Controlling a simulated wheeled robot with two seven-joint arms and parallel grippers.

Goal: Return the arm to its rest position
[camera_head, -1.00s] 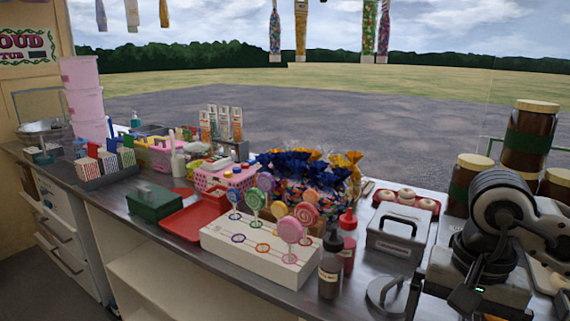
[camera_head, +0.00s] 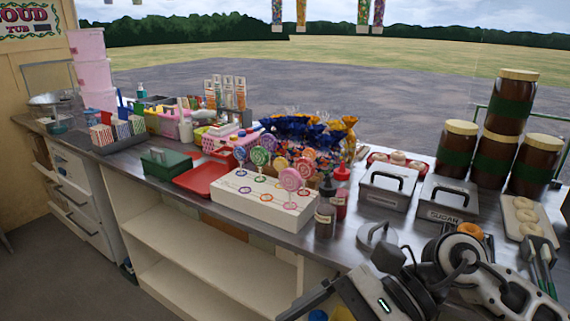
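My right arm comes in at the bottom right, in front of the counter (camera_head: 345,250), with its bulky dark joints over the counter's front edge. The part of my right gripper (camera_head: 308,299) that shows is a dark grey bar at the bottom edge, beside the shelf opening. Its fingertips are cut off or hidden, so I cannot tell if it is open or shut. I see nothing held in it. My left arm and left gripper are out of view.
A white lollipop stand (camera_head: 262,205) holds several lollipops. A dark bottle (camera_head: 325,220) and a red-capped bottle (camera_head: 340,190) stand beside it. Lidded metal boxes (camera_head: 385,187), large brown jars (camera_head: 457,150) and a doughnut tray (camera_head: 528,218) are to the right. A red tray (camera_head: 200,180) lies left.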

